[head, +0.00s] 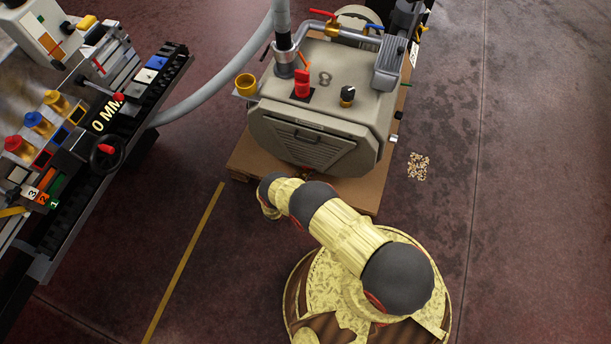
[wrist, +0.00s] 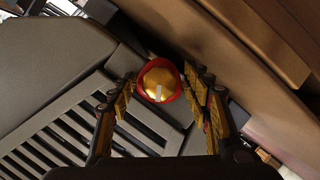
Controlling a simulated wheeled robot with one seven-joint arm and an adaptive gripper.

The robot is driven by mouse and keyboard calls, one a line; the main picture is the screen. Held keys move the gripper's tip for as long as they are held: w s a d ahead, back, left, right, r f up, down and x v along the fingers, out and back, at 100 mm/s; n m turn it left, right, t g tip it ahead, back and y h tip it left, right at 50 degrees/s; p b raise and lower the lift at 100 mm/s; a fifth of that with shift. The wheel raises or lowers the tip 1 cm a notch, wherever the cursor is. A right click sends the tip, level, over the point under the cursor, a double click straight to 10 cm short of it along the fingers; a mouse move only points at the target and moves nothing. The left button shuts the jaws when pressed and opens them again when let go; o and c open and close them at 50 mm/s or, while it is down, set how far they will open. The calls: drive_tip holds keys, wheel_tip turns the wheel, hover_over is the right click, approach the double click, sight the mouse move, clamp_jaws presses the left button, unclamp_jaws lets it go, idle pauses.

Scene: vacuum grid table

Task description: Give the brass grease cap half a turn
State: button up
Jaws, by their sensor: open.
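The brass grease cap (wrist: 158,78) shows in the wrist view as a rounded gold dome with a red rim around it. A short pale mark on the dome runs from near its middle toward the lower edge of the picture. My gripper (wrist: 161,76) is open, with one finger on each side of the cap. A narrow gap shows on the left; on the right I cannot tell whether the finger touches the rim. In the head view, I cannot make out this cap or my fingers; my arm reaches down to the front of the grey machine (head: 378,118).
A slatted grey panel (wrist: 50,150) lies left of the cap, and a brown wooden pallet (wrist: 235,50) runs close on the right. On the machine are a brass cup (head: 246,84) and a black knob (head: 348,93). A control bench stands at left. The floor at right is mostly clear.

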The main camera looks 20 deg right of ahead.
drive_tip(key=shift+c, duration=0.2)
drive_tip(key=c, duration=1.1)
